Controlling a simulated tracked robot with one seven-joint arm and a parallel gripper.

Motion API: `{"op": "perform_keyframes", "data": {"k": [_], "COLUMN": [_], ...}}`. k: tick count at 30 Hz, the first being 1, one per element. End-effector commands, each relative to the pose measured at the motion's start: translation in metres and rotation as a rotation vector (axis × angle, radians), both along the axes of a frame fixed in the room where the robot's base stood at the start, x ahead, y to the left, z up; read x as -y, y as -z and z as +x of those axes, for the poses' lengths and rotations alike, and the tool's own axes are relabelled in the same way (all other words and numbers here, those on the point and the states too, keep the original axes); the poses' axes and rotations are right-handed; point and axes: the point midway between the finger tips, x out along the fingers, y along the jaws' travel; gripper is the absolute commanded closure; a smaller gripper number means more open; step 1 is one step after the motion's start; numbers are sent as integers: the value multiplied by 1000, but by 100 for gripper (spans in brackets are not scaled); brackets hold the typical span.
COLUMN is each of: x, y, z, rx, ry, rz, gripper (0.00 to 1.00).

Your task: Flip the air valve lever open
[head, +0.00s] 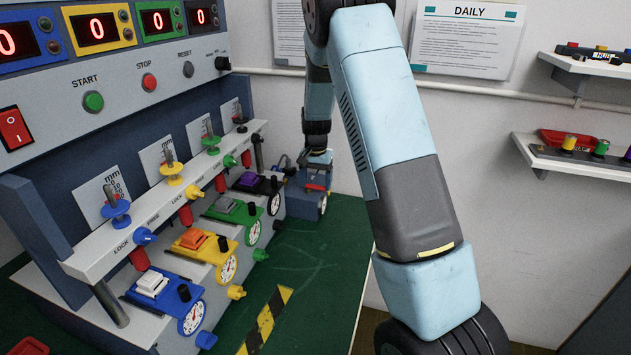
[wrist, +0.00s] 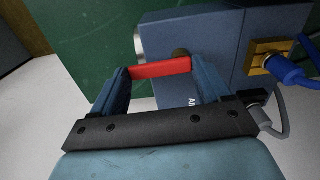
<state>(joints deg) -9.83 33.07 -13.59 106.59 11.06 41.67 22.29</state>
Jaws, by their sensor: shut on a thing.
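The air valve lever is a red bar (wrist: 160,68), seen in the wrist view spanning between my two blue fingers. My gripper (wrist: 162,82) is shut on the lever, with one finger at each end of it. The lever belongs to a blue box (wrist: 215,42) with partly hidden white lettering that starts with "A". In the head view the blue box (head: 306,206) stands at the far right end of the test bench. My gripper (head: 318,172) reaches down over it there, and the lever shows only as a small red patch. The lever's pivot is largely hidden.
A brass fitting (wrist: 268,58) with a blue hose and a grey cable sit on the box's right side in the wrist view. The green mat (head: 318,252) in front is mostly clear.

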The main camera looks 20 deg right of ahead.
Motion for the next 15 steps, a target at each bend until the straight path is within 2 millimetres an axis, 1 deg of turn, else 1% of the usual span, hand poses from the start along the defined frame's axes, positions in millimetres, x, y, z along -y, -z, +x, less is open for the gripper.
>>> {"op": "perform_keyframes", "data": {"k": [1, 15], "x": [0, -1], "y": [-2, -2], "z": [3, 2], "rx": [9, 9], "ry": [11, 44], "rz": [-1, 1], "gripper": [54, 54]}}
